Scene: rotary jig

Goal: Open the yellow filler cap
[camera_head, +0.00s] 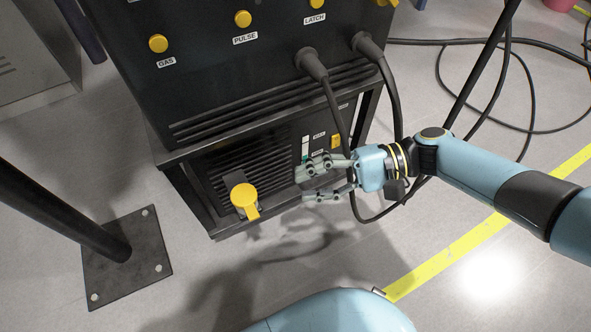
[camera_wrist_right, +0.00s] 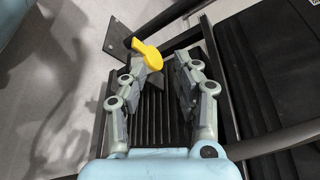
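The yellow filler cap (camera_head: 244,196) is round with a flat tab pointing down. It sits at the lower front of the dark machine's lower unit (camera_head: 215,224). In the right wrist view the cap (camera_wrist_right: 150,55) is ahead, beyond the fingertips. My right gripper (camera_head: 300,185) is open and empty, to the right of the cap and apart from it. Its two fingers also show spread in the right wrist view (camera_wrist_right: 156,72). My left gripper is not in view.
The black machine (camera_head: 225,85) bears yellow knobs labelled GAS, PULSE and LATCH. Thick black cables (camera_head: 333,120) hang down near my right wrist. A black post on a base plate (camera_head: 128,265) stands at left. Grey floor is open in front.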

